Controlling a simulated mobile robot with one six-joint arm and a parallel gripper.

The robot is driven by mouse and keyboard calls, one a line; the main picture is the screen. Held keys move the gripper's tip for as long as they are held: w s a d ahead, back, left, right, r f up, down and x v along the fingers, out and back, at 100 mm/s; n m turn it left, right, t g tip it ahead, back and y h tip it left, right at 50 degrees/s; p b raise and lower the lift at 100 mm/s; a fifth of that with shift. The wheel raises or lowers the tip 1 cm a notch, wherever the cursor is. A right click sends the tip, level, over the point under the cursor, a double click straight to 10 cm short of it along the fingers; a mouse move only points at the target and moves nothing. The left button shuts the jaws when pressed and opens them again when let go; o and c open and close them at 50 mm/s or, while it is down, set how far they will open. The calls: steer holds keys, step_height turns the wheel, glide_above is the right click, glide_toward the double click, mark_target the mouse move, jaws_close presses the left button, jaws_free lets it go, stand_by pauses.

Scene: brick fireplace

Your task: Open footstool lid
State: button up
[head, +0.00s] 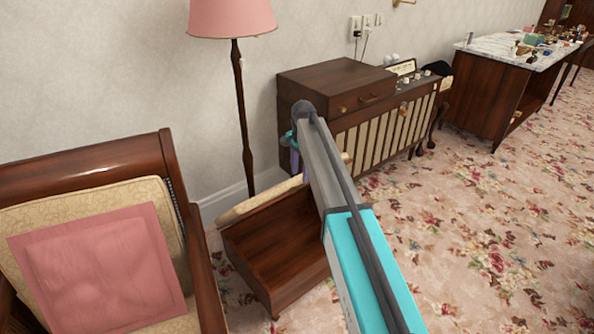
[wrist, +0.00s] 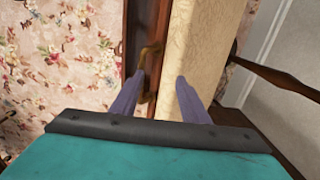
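The footstool (head: 275,252) is a dark wooden box with a cream padded lid (head: 262,199), standing beside the armchair in the head view. My arm hides part of its right side. In the wrist view the cream padding (wrist: 180,45) runs beside a dark wooden edge with a brass handle (wrist: 149,60). My gripper (wrist: 160,78) is open, its two purple fingers apart. The left finger is close to the handle, and the right finger is over the padding. Contact cannot be told. In the head view my gripper (head: 296,160) is partly hidden behind the arm.
A wooden armchair with a pink cushion (head: 100,270) stands close on the left. A floor lamp (head: 240,110) and a wooden cabinet (head: 350,110) stand behind. The flowered carpet (head: 490,240) is clear on the right.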

steer(key=shift+a+f, duration=0.2)
steer(key=shift+f, duration=0.2)
steer(key=shift+r, duration=0.15)
